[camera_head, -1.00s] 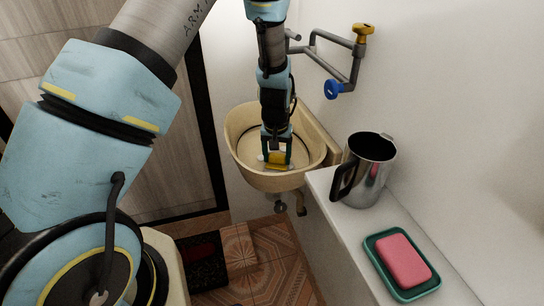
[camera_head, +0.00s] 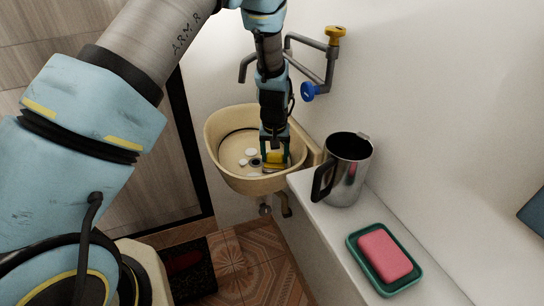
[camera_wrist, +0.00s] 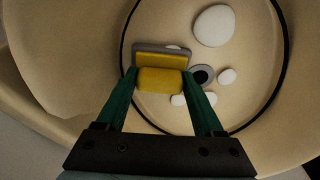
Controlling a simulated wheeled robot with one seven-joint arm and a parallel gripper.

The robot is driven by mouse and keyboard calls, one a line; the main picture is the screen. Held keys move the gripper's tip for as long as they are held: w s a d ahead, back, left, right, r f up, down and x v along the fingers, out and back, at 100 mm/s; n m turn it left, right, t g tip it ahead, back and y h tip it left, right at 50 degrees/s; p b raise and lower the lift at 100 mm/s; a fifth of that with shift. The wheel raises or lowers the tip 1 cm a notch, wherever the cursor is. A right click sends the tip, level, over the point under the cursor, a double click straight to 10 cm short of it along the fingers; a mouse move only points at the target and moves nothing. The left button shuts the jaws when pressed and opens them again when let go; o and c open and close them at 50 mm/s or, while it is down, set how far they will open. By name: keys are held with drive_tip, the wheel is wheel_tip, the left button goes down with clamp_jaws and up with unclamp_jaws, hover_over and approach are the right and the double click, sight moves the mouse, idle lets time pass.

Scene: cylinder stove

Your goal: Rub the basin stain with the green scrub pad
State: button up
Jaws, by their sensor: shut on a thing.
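The cream basin (camera_head: 212,132) hangs on the wall in the middle of the head view. My gripper (camera_head: 275,151) points down inside its right part, shut on a yellow scrub pad (camera_head: 274,158). In the wrist view the pad (camera_wrist: 160,80) is a yellow block with a grey layer on its far side, between green fingers; I see no green on it. Several white patches (camera_wrist: 213,25) lie on the basin floor around the dark drain (camera_wrist: 203,75); I cannot tell whether they are the stain. Whether the pad touches the floor is unclear.
A tap with a blue knob (camera_head: 310,91) and a yellow knob (camera_head: 335,34) is on the wall above the basin. A ledge right of the basin holds a steel mug (camera_head: 346,172) and pink soap (camera_head: 384,254) in a green dish (camera_head: 360,264).

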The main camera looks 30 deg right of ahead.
drive_tip(key=shift+w+a+f, duration=0.1)
drive_tip(key=shift+a+f, duration=0.1)
drive_tip(key=shift+a, duration=1)
drive_tip(key=shift+a+f, duration=0.15)
drive_tip(key=shift+a, duration=1)
drive_tip(key=shift+w+a+r+b, duration=0.1)
drive_tip(key=shift+w+a+b, duration=0.1)
drive_tip(key=shift+a, duration=1.15)
drive_tip(key=shift+w+a+r+b, duration=0.1)
drive_tip(key=shift+w+a+b, duration=0.05)
drive_tip(key=shift+a, duration=1.15)
drive_tip(key=shift+d+r, duration=0.1)
drive_tip(key=shift+w+r+p, duration=0.1)
drive_tip(key=shift+r+p, duration=0.35)
drive_tip(key=shift+r, duration=0.1)
drive_tip(key=shift+d+r+p, duration=0.15)
drive_tip(key=shift+r+p, duration=1.55)
drive_tip(key=shift+r, duration=0.8)
drive_tip(key=shift+r, duration=0.15)
drive_tip(key=shift+r+p, duration=1.05)
drive_tip(key=shift+r, duration=0.35)
